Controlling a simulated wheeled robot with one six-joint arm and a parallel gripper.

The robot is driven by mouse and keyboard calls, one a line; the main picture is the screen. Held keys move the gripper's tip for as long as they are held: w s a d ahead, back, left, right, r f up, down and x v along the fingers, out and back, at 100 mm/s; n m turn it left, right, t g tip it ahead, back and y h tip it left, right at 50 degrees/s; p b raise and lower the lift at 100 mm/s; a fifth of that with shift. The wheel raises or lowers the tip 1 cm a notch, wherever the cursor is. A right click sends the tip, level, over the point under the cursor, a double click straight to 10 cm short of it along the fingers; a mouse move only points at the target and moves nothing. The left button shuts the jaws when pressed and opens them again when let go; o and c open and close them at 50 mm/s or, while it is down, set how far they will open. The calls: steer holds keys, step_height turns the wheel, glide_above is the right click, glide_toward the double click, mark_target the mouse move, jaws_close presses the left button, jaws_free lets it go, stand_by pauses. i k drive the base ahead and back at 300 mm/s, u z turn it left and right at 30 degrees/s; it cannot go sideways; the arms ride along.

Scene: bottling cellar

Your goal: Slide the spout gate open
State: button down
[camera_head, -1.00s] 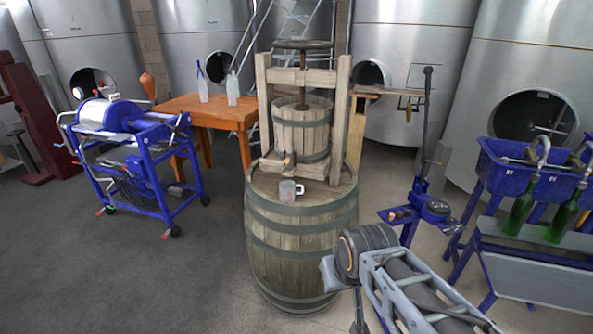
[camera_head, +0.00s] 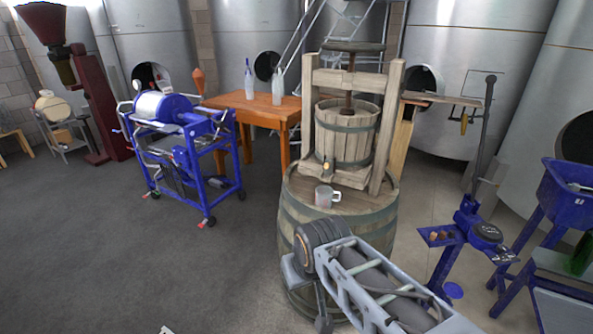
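A wooden basket press (camera_head: 346,130) stands on top of an upright barrel (camera_head: 300,213). At the front of the press's base is a small spout fitting (camera_head: 326,167); the gate on it is too small to tell open from shut. A grey mug (camera_head: 323,196) stands on the barrel top just below the spout, its handle to the right. My arm reaches in from the lower right, and its elbow covers the lower front of the barrel. My gripper is not in view, and nothing touches the spout.
A blue wheeled machine (camera_head: 180,150) stands left, before an orange table (camera_head: 262,110) with two bottles. A blue stand (camera_head: 463,238) with a lever and a blue trough (camera_head: 565,195) are right. The grey floor at left front is clear. A small pale piece shows at the bottom edge, unclear.

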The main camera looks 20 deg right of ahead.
mark_target(328, 166)
steer(key=u, duration=0.05)
steer(key=i, duration=0.95)
steer(key=z, duration=0.75)
